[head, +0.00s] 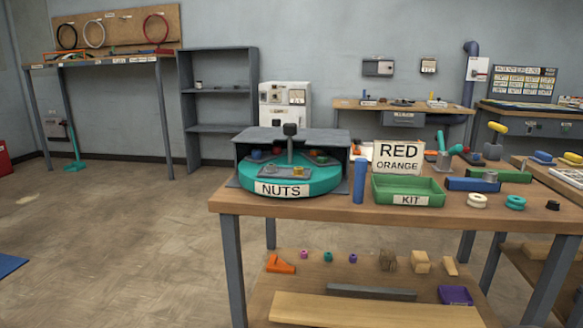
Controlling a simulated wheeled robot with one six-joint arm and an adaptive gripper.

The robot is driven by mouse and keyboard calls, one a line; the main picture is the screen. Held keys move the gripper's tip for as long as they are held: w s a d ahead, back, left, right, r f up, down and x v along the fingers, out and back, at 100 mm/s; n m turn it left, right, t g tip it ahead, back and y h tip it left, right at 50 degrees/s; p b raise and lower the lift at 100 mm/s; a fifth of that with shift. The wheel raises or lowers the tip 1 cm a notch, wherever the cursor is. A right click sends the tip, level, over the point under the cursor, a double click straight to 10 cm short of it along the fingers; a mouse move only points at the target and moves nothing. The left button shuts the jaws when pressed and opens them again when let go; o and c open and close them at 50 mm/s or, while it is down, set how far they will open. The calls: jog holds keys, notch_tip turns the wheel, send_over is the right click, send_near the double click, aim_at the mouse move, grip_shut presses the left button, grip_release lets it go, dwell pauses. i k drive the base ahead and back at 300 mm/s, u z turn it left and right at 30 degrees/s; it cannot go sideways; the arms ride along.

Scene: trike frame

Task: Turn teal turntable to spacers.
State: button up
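The teal turntable (245,181) sits at the left end of the wooden workbench, partly inside a grey open-fronted housing (340,150). A white label reading NUTS (284,188) faces the front. A grey tray (285,172) with small metal and yellow pieces shows on the front part of the turntable. Behind it, under the housing roof, are small coloured pieces, among them a blue one (256,154) and reddish ones; I cannot tell which are spacers. A dark knob on a post (290,130) rises at the middle. My gripper is not in view.
A blue cylinder (359,182) stands just right of the turntable. Beyond it are a green KIT tray (408,190), a RED ORANGE sign (398,157) and loose rings and tools. A lower shelf (340,275) holds blocks. The floor (110,230) to the left is mostly clear.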

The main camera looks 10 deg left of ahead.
aim_at(318, 180)
jog(key=k, duration=0.65)
jog(key=u, duration=0.45)
jog(key=i, duration=1.5)
jog(key=z, duration=0.4)
